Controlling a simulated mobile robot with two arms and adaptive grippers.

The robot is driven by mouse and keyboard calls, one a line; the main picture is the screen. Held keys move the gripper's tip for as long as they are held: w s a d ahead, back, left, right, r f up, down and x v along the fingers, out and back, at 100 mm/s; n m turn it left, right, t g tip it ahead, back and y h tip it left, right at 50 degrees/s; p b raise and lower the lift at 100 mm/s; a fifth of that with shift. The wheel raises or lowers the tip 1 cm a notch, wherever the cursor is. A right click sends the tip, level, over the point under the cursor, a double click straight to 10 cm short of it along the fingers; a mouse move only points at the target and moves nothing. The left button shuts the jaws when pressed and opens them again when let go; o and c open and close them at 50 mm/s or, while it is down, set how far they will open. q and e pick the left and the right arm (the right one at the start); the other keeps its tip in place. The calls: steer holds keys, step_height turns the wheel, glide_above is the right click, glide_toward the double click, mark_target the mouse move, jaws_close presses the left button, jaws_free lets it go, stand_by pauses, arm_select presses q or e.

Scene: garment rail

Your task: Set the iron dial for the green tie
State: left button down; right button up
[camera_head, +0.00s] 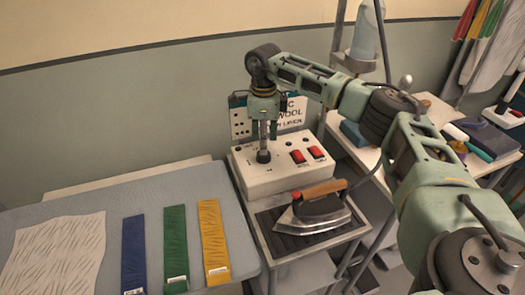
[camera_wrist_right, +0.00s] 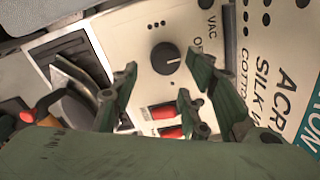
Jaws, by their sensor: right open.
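The green tie (camera_head: 175,245) lies flat on the ironing board between a blue and a yellow tie, with a white tag at its near end. The iron (camera_head: 312,208) rests on a dark ribbed pad. Behind it stands a white control box (camera_head: 285,180). Its round black dial (camera_wrist_right: 166,58) has a white pointer mark, with groups of dots printed around it; it also shows in the head view (camera_head: 263,156). My right gripper (camera_head: 262,134) points down above the dial, its fingers open and apart (camera_wrist_right: 160,85). I cannot tell the dial's exact setting. My left gripper is out of view.
Two red switches (camera_head: 304,154) sit right of the dial. A fabric placard (camera_head: 292,111) stands behind the box, partly hidden by my right arm; it lists silk, wool and cotton. The blue (camera_head: 133,250) and yellow (camera_head: 212,240) ties and a creased cloth (camera_head: 60,255) lie on the board.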

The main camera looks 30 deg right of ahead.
steer(key=shift+f+p, duration=0.65)
steer(key=shift+f, duration=2)
steer(key=shift+a+f, duration=0.1)
steer(key=shift+f, duration=0.05)
steer(key=c, duration=1)
